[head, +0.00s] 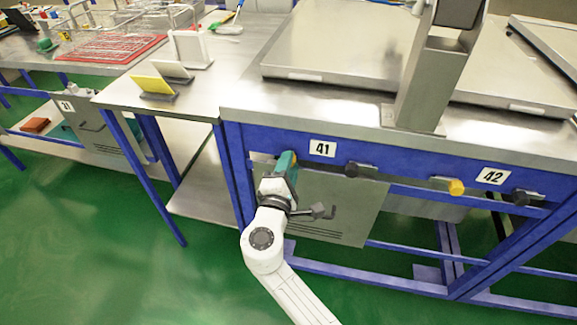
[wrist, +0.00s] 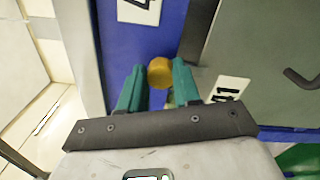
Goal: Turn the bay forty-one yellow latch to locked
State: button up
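The yellow latch of bay forty-one shows in the wrist view as a round yellow knob (wrist: 160,72) on the blue beam. I cannot tell the latch's turn position.
A grey lid panel (head: 345,205) hangs below the beam. A dark latch (head: 358,169) is right of the label. Bay 42 has its own label (head: 493,176), yellow latch (head: 450,185) and dark latch (head: 526,198). A steel worktop (head: 300,105) overhangs above.

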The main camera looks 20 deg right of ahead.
jog(key=o, duration=0.5)
jog(key=shift+a, duration=0.1)
jog(key=v, duration=1)
jog(key=shift+s+a+f, duration=0.1)
jog(key=shift+s+a, duration=0.1)
jog(key=shift+s, duration=0.15)
jog(key=shift+d, duration=0.1)
jog(key=s+d+f+m+g+y+p, duration=0.1)
jog(key=s+d+f+m+g+p, duration=0.2)
jog(key=s+d, duration=0.4)
jog(key=s+d+f+m+g+y+p, duration=0.1)
jog(key=s+d+f+m+g, duration=0.25)
jog(key=d+m+g, duration=0.35)
jog(key=s+m+g+y+p, duration=0.1)
jog(key=s+y, duration=0.1)
jog(key=s, duration=0.4)
jog(key=s+f+m+g+y+p, duration=0.1)
jog(key=s+m+y, duration=0.1)
jog(key=s, duration=0.4)
jog(key=s+m+g+y+p, duration=0.1)
jog(key=s+m+y+p, duration=0.1)
jog(key=s+y, duration=0.2)
jog(key=shift+s+f+g, duration=0.1)
jog(key=shift+s+g, duration=0.05)
jog(key=shift+s, duration=0.45)
jog(key=shift+s+f+g, duration=0.15)
jog(key=shift+s, duration=0.45)
